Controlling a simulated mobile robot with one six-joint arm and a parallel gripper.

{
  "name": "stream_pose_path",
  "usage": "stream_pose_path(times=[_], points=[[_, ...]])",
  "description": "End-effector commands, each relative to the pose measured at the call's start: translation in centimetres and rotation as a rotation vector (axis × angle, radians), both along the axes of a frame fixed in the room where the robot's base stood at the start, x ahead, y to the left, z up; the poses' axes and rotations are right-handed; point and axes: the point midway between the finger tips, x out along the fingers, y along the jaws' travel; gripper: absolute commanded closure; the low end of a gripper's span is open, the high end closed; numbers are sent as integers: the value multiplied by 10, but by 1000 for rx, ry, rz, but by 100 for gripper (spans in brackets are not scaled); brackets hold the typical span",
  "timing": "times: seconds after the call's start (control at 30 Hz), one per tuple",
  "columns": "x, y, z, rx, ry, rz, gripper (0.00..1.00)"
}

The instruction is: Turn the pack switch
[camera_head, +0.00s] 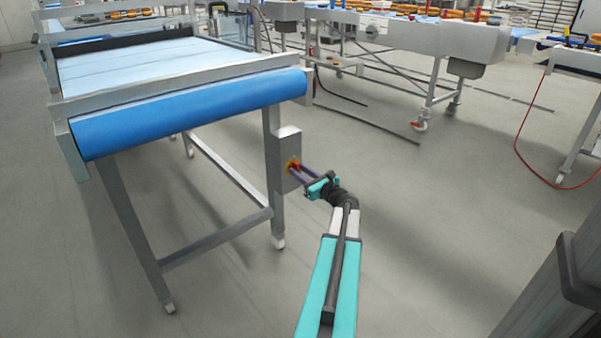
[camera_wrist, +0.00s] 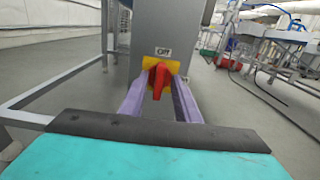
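The pack switch (camera_wrist: 158,80) is a red rotary handle on a yellow plate, with a label reading "Off" above it in the wrist view. Its handle stands about upright. It is on a grey metal box (camera_head: 285,150) fixed to the conveyor's leg, and the switch also shows small in the head view (camera_head: 294,166). My gripper (camera_wrist: 160,92) is open, with one purple finger on each side of the red handle. The fingertips reach close to the yellow plate. I cannot tell whether either finger touches the handle.
The conveyor with a blue belt (camera_head: 190,112) stands at the left on metal legs. Another conveyor line (camera_head: 400,35) carrying orange-brown items is at the back. A red cable (camera_head: 522,150) lies on the floor at the right. The floor (camera_head: 430,210) around my arm is clear.

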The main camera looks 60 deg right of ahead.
Motion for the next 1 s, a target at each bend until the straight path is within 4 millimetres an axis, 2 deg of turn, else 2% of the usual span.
stream_pose_path(times=[0.27,0.47,0.67,1.0], points=[[-1,1,0,1,0,1,71],[-10,5,0,2,0,2,71],[-33,13,2,2,0,0,71],[-85,30,2,2,0,-1,71]])
